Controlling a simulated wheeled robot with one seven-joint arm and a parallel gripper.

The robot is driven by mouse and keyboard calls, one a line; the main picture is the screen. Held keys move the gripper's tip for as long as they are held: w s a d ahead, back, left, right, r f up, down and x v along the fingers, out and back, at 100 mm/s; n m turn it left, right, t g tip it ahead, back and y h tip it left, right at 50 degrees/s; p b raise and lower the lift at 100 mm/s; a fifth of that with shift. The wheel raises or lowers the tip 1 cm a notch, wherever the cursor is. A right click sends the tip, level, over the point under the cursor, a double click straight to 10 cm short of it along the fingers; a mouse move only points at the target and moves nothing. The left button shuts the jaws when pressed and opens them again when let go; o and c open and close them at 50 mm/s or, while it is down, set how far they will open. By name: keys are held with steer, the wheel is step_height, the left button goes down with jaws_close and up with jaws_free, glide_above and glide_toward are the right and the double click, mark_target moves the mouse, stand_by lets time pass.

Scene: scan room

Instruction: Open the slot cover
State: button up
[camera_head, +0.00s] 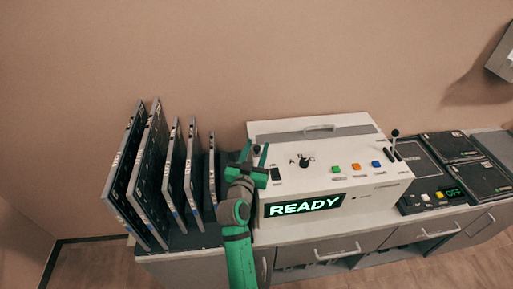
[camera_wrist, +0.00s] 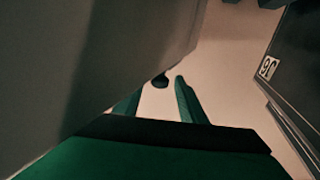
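A white machine (camera_head: 335,186) with a lit READY display (camera_head: 305,205) stands on the counter. A grey strip with a handle (camera_head: 318,131) runs along its top back; I cannot tell for sure whether this is the slot cover. My gripper (camera_head: 259,158) is at the machine's upper left corner, left of the knob. In the wrist view its two green fingers (camera_wrist: 157,102) stand apart with nothing visible between them. A small dark round piece (camera_wrist: 160,81) shows just beyond the fingertips. A large grey surface (camera_wrist: 110,50) fills the wrist view's left side.
Several dark upright panels (camera_head: 150,175) stand in a rack left of my arm; a numbered dark panel (camera_wrist: 295,60) is close on the right in the wrist view. Colored buttons (camera_head: 356,167) and a lever (camera_head: 393,143) stick up from the machine. Flat dark panels (camera_head: 450,148) lie at right.

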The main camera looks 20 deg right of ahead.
steer(key=shift+w+d, duration=0.2)
steer(key=shift+d, duration=0.05)
